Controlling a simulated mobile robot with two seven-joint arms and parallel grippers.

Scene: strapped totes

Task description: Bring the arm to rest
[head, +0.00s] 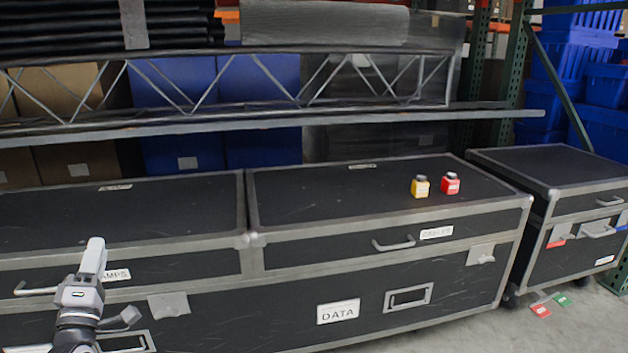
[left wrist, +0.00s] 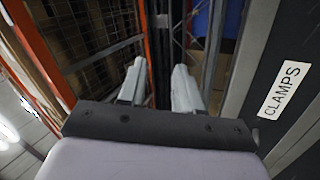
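My left gripper (head: 95,246) shows at the lower left of the head view, in front of the black case marked with a label ending "AMPS". Its fingers point up in that view. In the left wrist view the two fingers (left wrist: 158,80) stand apart with nothing between them, so it is open and empty. The "CLAMPS" label (left wrist: 284,89) on the case front shows at the right of the wrist view. My right gripper is in neither view.
Another black case (head: 560,172) stands to the right. Shelving with blue totes (head: 605,85) is behind.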

